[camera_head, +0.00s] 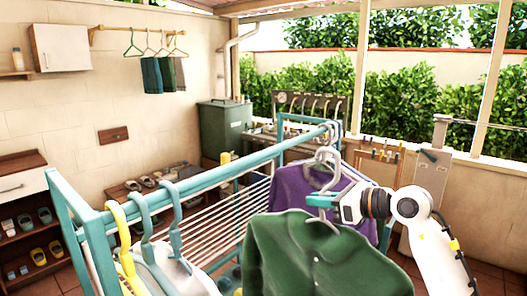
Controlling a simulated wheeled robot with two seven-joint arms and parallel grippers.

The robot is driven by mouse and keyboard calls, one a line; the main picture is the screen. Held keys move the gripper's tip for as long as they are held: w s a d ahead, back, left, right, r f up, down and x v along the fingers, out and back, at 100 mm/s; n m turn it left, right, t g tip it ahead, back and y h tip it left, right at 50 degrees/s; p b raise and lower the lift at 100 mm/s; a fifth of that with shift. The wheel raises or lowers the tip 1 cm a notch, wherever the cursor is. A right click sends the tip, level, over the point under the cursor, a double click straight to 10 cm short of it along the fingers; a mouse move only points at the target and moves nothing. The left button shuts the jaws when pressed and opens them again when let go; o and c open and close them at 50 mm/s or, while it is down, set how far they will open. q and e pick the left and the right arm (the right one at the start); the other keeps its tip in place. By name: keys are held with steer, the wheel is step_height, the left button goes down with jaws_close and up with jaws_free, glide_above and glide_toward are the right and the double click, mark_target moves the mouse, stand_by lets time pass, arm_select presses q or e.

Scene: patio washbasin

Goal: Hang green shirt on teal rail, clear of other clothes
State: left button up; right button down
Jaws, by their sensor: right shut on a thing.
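The green shirt (318,262) hangs on a pale hanger in the front centre, at the near side of the rack. My right gripper (322,200) is shut on the hanger just above the shirt's collar. The teal rail (235,172) runs from the left front to the right back. A purple shirt (290,194) hangs near the rail's right end, directly behind the green shirt and partly hidden by it. Pale hanger hooks (327,154) overlap there; I cannot tell whether the green shirt's hook is on the rail. My left gripper is not in view.
A yellow hanger (122,235) and teal hangers (145,222) with pale clothes occupy the rail's left end. The rail's middle stretch is bare. White drying lines (215,217) lie below. A green cabinet (223,128) and a wooden shoe bench (150,190) stand behind the rack.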

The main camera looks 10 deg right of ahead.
steer(key=shift+r, duration=0.1)
steer(key=shift+w+a, duration=0.15)
steer(key=shift+w, duration=0.1)
steer(key=x, duration=0.4)
steer(key=r+p+x, duration=0.1)
steer(key=x, duration=0.3)
steer(key=r+x, duration=0.1)
steer(key=x, duration=0.3)
steer(key=shift+w+a+r, duration=0.15)
steer(key=shift+w+a, duration=0.35)
steer(key=shift+w, duration=0.05)
steer(key=shift+w+a, duration=0.3)
steer(key=shift+w, duration=0.15)
steer(key=shift+w+a, duration=1.35)
steer(key=shift+w, duration=0.3)
